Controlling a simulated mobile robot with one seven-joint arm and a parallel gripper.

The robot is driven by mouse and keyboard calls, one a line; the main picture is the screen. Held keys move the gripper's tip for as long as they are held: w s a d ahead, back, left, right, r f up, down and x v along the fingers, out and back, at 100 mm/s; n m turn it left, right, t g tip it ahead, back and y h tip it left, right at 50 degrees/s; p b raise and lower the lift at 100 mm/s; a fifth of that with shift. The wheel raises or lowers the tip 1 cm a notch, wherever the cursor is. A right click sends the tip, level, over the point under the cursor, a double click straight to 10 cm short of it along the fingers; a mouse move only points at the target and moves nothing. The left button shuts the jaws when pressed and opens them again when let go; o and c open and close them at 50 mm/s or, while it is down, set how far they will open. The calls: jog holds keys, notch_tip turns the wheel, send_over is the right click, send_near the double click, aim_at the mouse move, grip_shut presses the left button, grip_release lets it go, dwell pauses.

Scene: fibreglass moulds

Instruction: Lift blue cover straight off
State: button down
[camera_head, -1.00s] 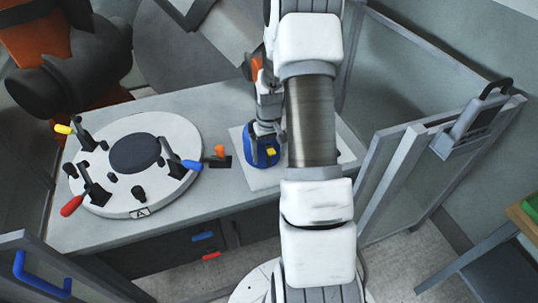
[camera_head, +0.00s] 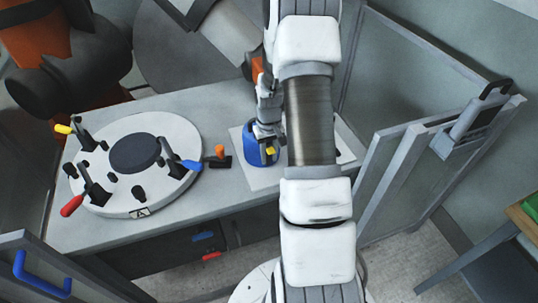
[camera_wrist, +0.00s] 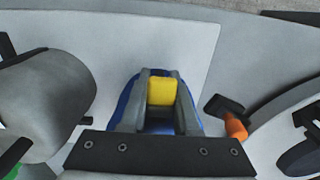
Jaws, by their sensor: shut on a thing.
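The blue cover (camera_head: 252,150) is at the right part of the bench, over a pale square plate (camera_head: 243,174). It has a yellow block on top (camera_head: 270,151). My gripper (camera_head: 267,138) is over it, partly hidden by my own arm. In the wrist view my gripper's two fingers (camera_wrist: 160,98) stand on either side of the yellow block (camera_wrist: 161,92) and are shut on it. The blue cover (camera_wrist: 124,104) shows around and below the fingers. Whether the cover touches the plate I cannot tell.
A round white fixture (camera_head: 178,132) with red, yellow and blue-handled clamps stands to the left. A small orange-handled clamp (camera_head: 219,157) stands close left of the plate. Framed clear panels (camera_head: 405,170) stand on the right. A blue-handled panel (camera_head: 40,275) is at lower left.

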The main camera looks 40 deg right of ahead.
aim_at(269, 145)
dwell(0.3)
jog(key=shift+r+p, duration=1.55)
jog(key=shift+r, duration=0.95)
